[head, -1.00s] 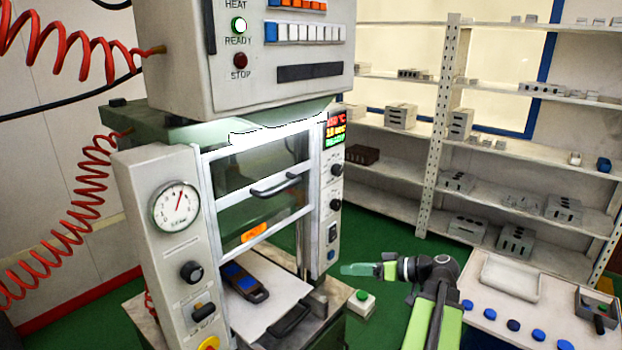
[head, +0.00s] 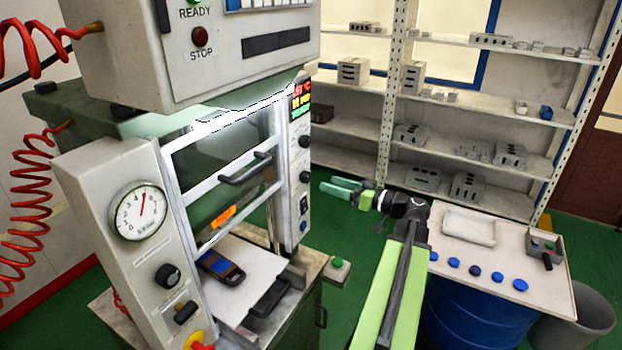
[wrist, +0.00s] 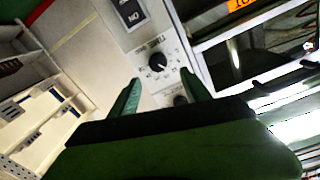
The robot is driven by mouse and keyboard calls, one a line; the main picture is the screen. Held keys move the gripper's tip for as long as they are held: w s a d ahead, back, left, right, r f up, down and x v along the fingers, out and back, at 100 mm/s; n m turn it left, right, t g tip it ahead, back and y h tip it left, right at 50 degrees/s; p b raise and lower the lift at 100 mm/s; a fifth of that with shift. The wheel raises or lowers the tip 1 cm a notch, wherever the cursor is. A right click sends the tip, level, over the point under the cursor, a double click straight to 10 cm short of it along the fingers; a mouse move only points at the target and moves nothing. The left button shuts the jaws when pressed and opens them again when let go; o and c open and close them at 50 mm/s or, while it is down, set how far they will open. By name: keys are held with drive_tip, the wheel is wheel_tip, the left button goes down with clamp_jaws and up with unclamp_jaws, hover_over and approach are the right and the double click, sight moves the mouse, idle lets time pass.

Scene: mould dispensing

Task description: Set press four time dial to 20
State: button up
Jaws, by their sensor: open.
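The press (head: 100,190) stands at left in the head view. Its right-hand panel (head: 294,240) carries a small display (head: 301,101) with red, yellow and green lines, too small to read surely. Below are an upper black dial (head: 305,141) and a lower black dial (head: 303,177). My gripper (head: 323,187) is open and empty, just right of the panel, about level with the lower dial. In the wrist view a dial (wrist: 157,62) with a white scale shows beyond and between the open fingers of my gripper (wrist: 160,77), apparently untouched. Another dial (wrist: 180,101) is partly hidden by my gripper.
A rocker switch (head: 303,205) and a blue button (head: 303,227) sit below the dials. A green button box (head: 337,267) stands by the press. A dark handled tool (head: 222,268) lies on the press plate. Shelves (head: 350,155) stand behind; a table (head: 520,263) is at right.

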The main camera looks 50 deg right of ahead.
sight(308, 176)
drive_tip(key=x, duration=0.8)
drive_tip(key=shift+c, duration=0.4)
